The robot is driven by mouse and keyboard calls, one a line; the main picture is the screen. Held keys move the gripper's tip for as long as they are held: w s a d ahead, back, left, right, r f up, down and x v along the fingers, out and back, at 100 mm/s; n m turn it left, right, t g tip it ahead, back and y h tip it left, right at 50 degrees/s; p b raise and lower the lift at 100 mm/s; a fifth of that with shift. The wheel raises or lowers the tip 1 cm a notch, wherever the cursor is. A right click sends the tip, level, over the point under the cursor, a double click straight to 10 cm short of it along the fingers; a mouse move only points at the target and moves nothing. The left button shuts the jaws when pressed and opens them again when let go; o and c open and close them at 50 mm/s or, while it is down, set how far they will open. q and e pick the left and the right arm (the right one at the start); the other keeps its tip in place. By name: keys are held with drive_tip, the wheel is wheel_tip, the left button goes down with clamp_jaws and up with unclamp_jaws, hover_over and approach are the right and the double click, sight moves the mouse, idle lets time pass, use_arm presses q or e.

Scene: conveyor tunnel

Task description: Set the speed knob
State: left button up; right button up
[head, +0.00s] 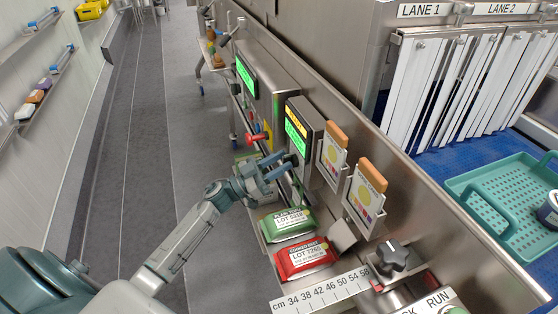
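A black lobed knob (392,258) with a pale mark on top sits on a small metal block at the lower right of the head view. No label naming it as the speed knob is readable. My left gripper (283,167) is up and left of the knob, well apart from it. It hangs in front of the green-lit display box. Its two fingers look spread with nothing between them. My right gripper is not in view.
A cm scale (321,290) runs left of the knob. Red (304,258) and green (287,224) lot packets lie nearby. Cards in holders (366,190) stand behind. A RUN panel (437,301) is at the bottom edge. A green tray (482,197) sits on the blue belt.

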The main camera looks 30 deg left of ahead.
use_arm(q)
drive_tip(key=shift+c, duration=0.3)
clamp_jaws()
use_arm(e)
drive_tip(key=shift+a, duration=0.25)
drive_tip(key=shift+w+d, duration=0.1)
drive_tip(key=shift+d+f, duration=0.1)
